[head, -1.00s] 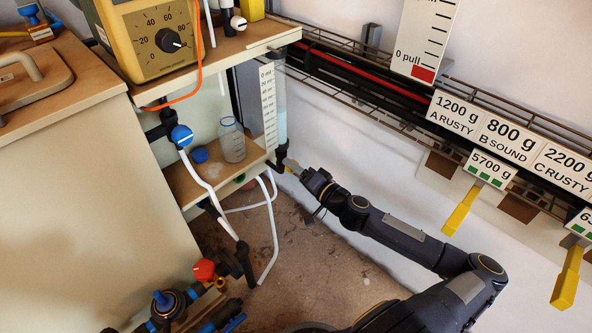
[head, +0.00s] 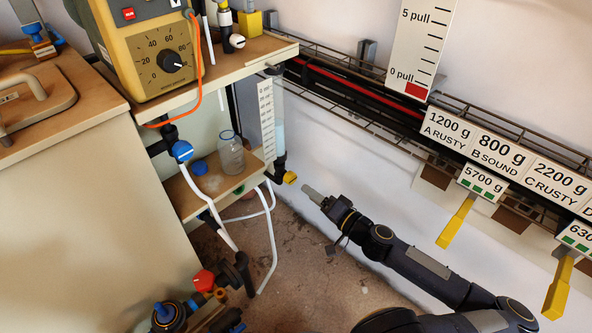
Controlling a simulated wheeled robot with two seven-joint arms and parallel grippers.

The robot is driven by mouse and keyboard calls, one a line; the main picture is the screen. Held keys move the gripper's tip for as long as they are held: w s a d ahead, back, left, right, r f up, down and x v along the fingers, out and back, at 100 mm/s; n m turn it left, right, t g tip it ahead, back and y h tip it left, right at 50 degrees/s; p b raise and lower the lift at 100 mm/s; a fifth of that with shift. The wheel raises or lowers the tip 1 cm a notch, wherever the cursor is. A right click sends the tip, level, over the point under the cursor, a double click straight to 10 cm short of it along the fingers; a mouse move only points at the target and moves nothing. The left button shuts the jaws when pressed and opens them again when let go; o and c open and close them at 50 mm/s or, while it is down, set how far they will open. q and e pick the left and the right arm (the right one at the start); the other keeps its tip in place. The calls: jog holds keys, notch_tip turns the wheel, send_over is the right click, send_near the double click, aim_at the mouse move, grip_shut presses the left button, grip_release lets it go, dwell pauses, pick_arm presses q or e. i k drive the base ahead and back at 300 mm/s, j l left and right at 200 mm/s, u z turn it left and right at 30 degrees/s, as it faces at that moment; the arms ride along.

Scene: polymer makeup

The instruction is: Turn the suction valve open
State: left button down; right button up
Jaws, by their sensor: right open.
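Several valves show and no readable label tells which is the suction valve. A small yellow valve handle (head: 290,178) sits at the black fitting under the clear graduated column (head: 279,130). A round blue valve (head: 182,151) with a white bar is on the pipe left of the shelf. A red valve handle (head: 204,280) and a larger blue-and-black valve (head: 165,312) are low down near the floor. My right gripper (head: 309,192) is open and empty, a short way right of the yellow handle and apart from it. My left gripper is out of view.
A yellow dosing pump (head: 150,55) stands on the upper shelf with an orange cable. A bottle (head: 230,153) and a blue cap (head: 199,167) are on the lower shelf (head: 215,190). White hoses hang below. Signs and yellow pull handles (head: 456,222) line the wall at right.

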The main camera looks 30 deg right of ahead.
aim_at(183, 150)
jog(key=k+j, duration=0.8)
